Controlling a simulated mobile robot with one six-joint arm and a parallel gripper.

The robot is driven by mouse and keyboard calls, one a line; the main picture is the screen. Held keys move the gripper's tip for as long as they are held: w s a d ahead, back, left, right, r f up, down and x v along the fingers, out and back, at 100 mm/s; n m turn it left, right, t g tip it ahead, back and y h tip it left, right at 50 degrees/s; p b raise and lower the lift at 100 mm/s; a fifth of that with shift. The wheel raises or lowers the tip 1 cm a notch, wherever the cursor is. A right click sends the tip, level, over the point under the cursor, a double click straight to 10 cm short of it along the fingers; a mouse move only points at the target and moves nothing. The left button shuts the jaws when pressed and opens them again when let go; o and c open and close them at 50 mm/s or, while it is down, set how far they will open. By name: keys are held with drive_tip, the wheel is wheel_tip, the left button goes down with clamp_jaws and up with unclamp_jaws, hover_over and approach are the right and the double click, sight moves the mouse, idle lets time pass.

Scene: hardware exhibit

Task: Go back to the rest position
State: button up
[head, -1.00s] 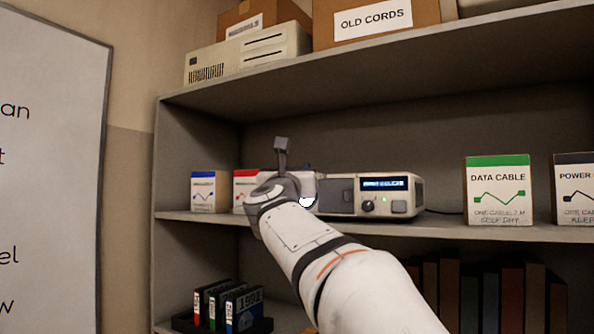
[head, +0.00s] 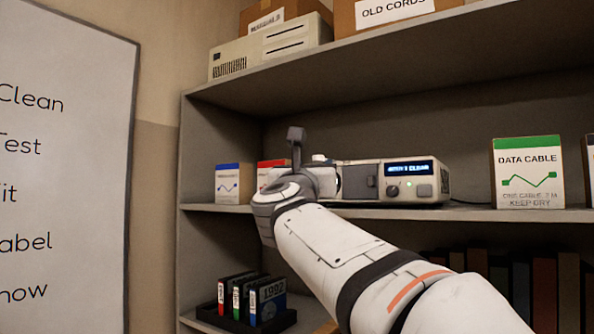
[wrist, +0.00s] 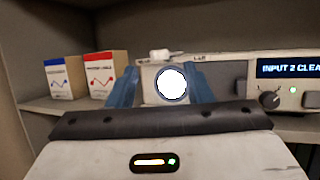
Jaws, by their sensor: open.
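My gripper (wrist: 163,70) shows in the wrist view with two blue fingers apart and nothing held between them. Behind the gap is a pale box-like unit (wrist: 152,78) with a bright white round spot. I cannot tell the distance between the fingers and it. In the head view my white arm reaches up to the middle shelf, and its wrist hides the fingers and part of that unit. A beige device (head: 413,170) with a lit blue display, a dark knob and a green light stands to the right; its display in the wrist view (wrist: 288,68) reads "INPUT 2 CLEA…", cut off.
The middle shelf (head: 470,214) carries a blue-topped box (head: 228,184), a red-topped box (wrist: 106,75) and a green-topped data cable box (head: 527,175). The upper shelf (head: 400,62) overhangs the arm. A whiteboard (head: 60,180) is at left.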

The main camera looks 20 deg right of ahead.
idle(0.4)
drive_tip(key=s+a+f+n+g+y, duration=0.1)
drive_tip(key=a+f+n+y, duration=0.3)
drive_tip(key=f+n, duration=0.45)
drive_tip(key=s+a+f+n+g+y, duration=0.1)
drive_tip(key=a+f+n+g+y, duration=0.15)
drive_tip(key=f+n+y, duration=0.45)
drive_tip(key=a+f+n+y, duration=0.3)
drive_tip(key=f+n, duration=0.6)
drive_tip(key=n, duration=0.3)
drive_tip(key=s+d+f+n+g+h, duration=0.1)
drive_tip(key=s+d+f+n+g, duration=0.1)
drive_tip(key=s+f+n+g, duration=0.4)
drive_tip(key=s+d+f+n+g+h, duration=0.1)
drive_tip(key=s+f+n+g, duration=0.5)
drive_tip(key=s+f, duration=1)
wheel_tip(320, 180, down, 7)
drive_tip(key=d+n, duration=0.1)
drive_tip(key=n, duration=0.1)
drive_tip(key=shift+s+n, duration=0.35)
idle(0.9)
